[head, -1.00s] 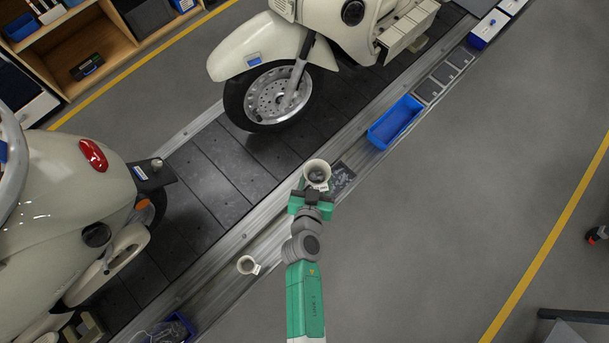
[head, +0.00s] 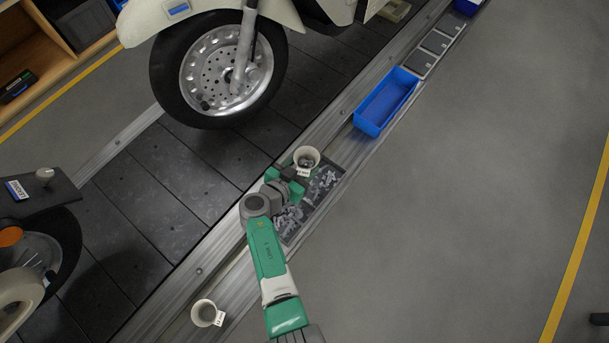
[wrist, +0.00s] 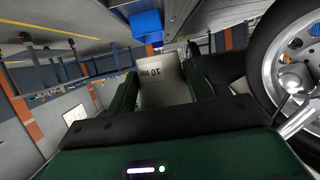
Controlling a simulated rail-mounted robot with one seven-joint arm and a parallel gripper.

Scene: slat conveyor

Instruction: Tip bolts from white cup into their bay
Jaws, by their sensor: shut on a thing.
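My gripper (head: 290,178) is shut on a white cup (head: 306,157), which stands roughly upright with its mouth up and grey pieces inside. In the wrist view the cup (wrist: 166,82) sits between the two green fingers, its label reading "10 mm" upside down. A dark bay tray (head: 336,171) with loose grey bolts (head: 321,187) lies beside and below the cup; the cup is by its upper left corner. My arm hides part of the tray. Another white cup (head: 204,313) with a label stands on the rail at lower left, away from my gripper.
An empty-looking blue bin (head: 385,101) stands on the rail beyond the tray, with flat grey plates (head: 436,42) further up. A scooter's front wheel (head: 212,68) stands on the slat conveyor (head: 180,170) to the left.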

